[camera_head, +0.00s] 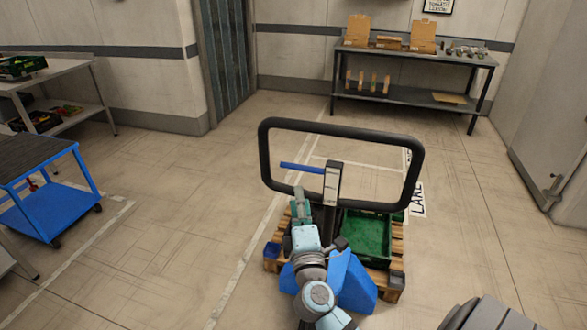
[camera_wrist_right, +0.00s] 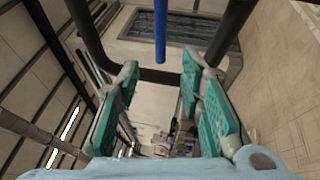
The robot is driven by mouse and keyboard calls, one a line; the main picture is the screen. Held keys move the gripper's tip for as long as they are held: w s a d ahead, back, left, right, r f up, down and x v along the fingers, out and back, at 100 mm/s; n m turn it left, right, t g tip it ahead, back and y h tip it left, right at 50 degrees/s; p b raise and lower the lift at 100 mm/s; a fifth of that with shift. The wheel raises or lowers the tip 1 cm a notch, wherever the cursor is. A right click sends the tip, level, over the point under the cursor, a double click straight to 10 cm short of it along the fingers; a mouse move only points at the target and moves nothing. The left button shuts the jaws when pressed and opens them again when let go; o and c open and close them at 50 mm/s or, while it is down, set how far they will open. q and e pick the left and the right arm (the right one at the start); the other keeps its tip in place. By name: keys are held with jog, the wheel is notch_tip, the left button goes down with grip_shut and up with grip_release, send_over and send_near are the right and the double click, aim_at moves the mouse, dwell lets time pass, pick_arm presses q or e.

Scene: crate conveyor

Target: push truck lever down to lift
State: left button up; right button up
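The pallet truck has a black loop handle (camera_head: 415,165) and a grey post (camera_head: 332,185) inside the loop. The blue lever (camera_head: 302,167) sticks out to the left from the top of the post, roughly level. My right gripper (camera_head: 300,200) is just below the lever in the head view, apart from it in the picture. In the wrist view the right gripper (camera_wrist_right: 160,72) is open with green finger pads and nothing between them. The blue lever (camera_wrist_right: 160,35) shows ahead, in line with the gap. My left gripper is not in view.
The truck's blue body (camera_head: 355,290) stands at a wooden pallet (camera_head: 397,250) bearing a green crate (camera_head: 390,220). A blue cart (camera_head: 50,212) is at left, and a dark workbench (camera_head: 415,98) with cardboard boxes is at the back wall. The floor between is clear.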

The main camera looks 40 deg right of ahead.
aim_at(294, 167)
jog(key=p+x, duration=0.1)
jog(key=x, duration=1.1)
jog(key=shift+f, duration=0.15)
jog(key=shift+c, duration=0.6)
grip_shut()
